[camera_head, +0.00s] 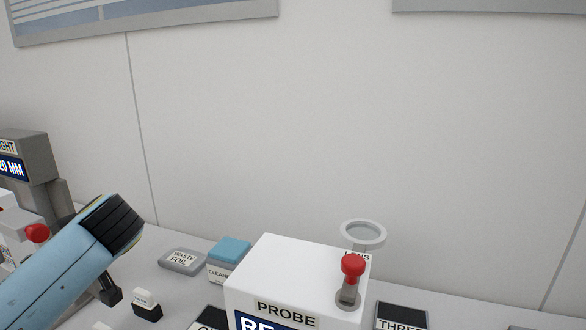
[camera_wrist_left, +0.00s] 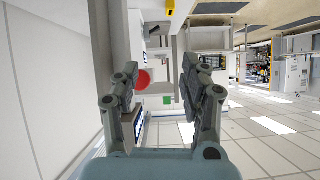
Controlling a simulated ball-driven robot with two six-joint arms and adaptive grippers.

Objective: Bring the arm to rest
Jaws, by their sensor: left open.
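My left arm (camera_head: 70,265), light blue with a black ribbed end, comes in from the left in the head view, raised over the bench. A dark part at its lower side may be a bit of the gripper; the rest is hidden behind the arm. In the left wrist view my left gripper (camera_wrist_left: 160,75) is open, its two grey fingers apart with nothing held. A red round knob (camera_wrist_left: 143,79) shows beyond, near the left finger; I cannot tell how far off it is. My right gripper is in neither view.
A white probe box (camera_head: 285,270) with a red-knobbed lever (camera_head: 352,268) stands right of the arm. Behind are a lens ring (camera_head: 363,233), a blue-topped cleaning block (camera_head: 232,250) and a waste foil tray (camera_head: 182,261). A grey display unit (camera_head: 22,160) stands at far left.

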